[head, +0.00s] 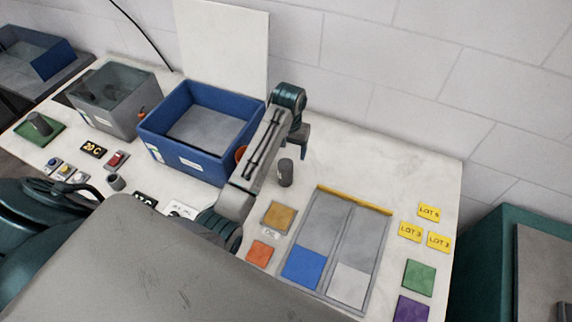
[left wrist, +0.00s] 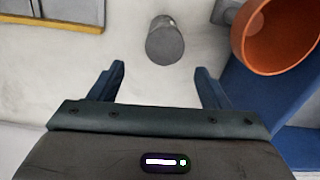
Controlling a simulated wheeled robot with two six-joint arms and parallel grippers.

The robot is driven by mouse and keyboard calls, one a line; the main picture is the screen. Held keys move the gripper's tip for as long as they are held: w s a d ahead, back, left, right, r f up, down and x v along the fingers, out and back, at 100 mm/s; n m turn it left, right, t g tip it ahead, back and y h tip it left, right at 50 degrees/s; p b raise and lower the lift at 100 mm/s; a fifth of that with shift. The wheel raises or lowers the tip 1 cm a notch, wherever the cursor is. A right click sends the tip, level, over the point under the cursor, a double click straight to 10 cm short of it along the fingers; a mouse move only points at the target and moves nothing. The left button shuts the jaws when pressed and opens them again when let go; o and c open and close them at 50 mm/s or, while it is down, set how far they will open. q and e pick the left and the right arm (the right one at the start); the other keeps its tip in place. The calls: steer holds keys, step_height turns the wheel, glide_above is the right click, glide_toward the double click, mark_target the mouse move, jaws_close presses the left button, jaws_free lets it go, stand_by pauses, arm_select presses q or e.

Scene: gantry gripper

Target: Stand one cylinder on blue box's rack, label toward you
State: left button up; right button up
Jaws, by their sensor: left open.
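A dark grey cylinder (head: 286,172) stands upright on the white table, right of the blue box; no label shows on it. In the left wrist view the cylinder (left wrist: 165,42) lies beyond the fingertips, roughly between their lines and apart from them. My left gripper (head: 301,134) is open and empty above the table by the box's right side; its two fingers (left wrist: 159,70) show in the wrist view. The blue box (head: 182,166) is open, with a grey surface inside; I cannot make out a rack. My right gripper is not in view.
An orange cup (left wrist: 243,40) is by the blue box's right wall. A grey bin (head: 124,115) stands left. Another cylinder (head: 39,123) is on a green mat. A two-lane grey tray (head: 345,225) with a yellow bar lies right. Table behind the tray is clear.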

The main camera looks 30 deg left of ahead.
mark_target(286, 163)
arm_select(q)
steer(key=f, duration=0.1)
steer(key=s+f, duration=0.1)
steer(key=f, duration=0.1)
steer(key=shift+d+p, duration=0.2)
steer(key=shift+p, duration=0.2)
steer(key=shift+f, duration=0.2)
steer(key=shift+a+f+p, duration=0.15)
steer(key=shift+f+p, duration=0.2)
steer(key=shift+p, duration=0.05)
steer(key=f, duration=0.1)
steer(key=f+p, duration=0.2)
steer(key=shift+s+a+f, duration=0.2)
steer(key=shift+s+f, duration=0.05)
steer(key=shift+f, duration=0.65)
steer(key=shift+c, duration=1.1)
steer(key=c, duration=1.1)
steer(key=shift+c, duration=1)
steer(key=shift+w, duration=0.1)
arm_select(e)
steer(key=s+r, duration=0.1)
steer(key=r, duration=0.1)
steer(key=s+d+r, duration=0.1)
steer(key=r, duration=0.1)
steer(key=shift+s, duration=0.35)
